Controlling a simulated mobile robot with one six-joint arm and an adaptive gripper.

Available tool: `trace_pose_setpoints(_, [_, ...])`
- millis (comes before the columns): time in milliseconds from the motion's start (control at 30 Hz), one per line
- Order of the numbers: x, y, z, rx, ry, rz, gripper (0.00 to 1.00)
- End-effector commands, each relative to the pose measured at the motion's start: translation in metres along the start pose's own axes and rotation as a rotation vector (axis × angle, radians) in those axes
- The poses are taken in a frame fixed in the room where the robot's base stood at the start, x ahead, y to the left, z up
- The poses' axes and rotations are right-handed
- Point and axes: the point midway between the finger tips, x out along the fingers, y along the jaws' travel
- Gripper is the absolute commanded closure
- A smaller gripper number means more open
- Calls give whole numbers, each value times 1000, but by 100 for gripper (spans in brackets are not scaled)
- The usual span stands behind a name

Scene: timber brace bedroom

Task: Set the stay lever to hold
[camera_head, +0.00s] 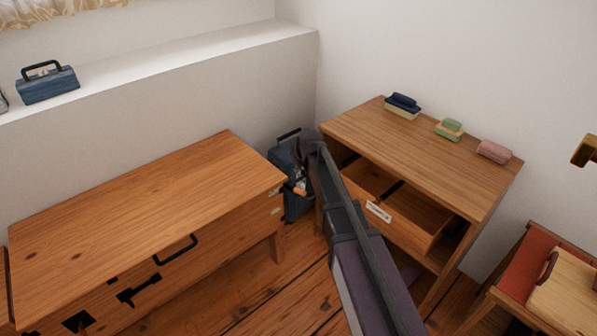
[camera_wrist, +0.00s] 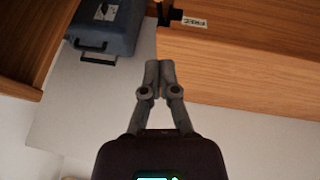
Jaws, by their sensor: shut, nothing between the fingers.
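The stay lever (camera_wrist: 168,15) shows in the wrist view as a small dark piece at the top, on a wooden face beside a white label (camera_wrist: 194,22) that seems to read FREE, upside down. In the head view, small pale labels (camera_head: 275,211) show on the right end of the wooden chest; I cannot make out the lever there. My gripper (camera_wrist: 159,64) is shut and empty, its fingertips apart from the lever in the picture. In the head view my arm hides much of the gap between chest and desk.
A blue case (camera_head: 290,178) stands between the chest (camera_head: 150,195) and the desk (camera_head: 420,150); it also shows in the wrist view (camera_wrist: 106,27). The desk's labelled drawer (camera_head: 405,220) is open.

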Motion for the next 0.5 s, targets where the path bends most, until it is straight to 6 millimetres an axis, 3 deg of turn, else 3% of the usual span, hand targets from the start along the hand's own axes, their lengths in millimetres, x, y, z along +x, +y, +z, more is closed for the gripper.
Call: trace_pose_setpoints(500, [47,0,1,0,0,0,100])
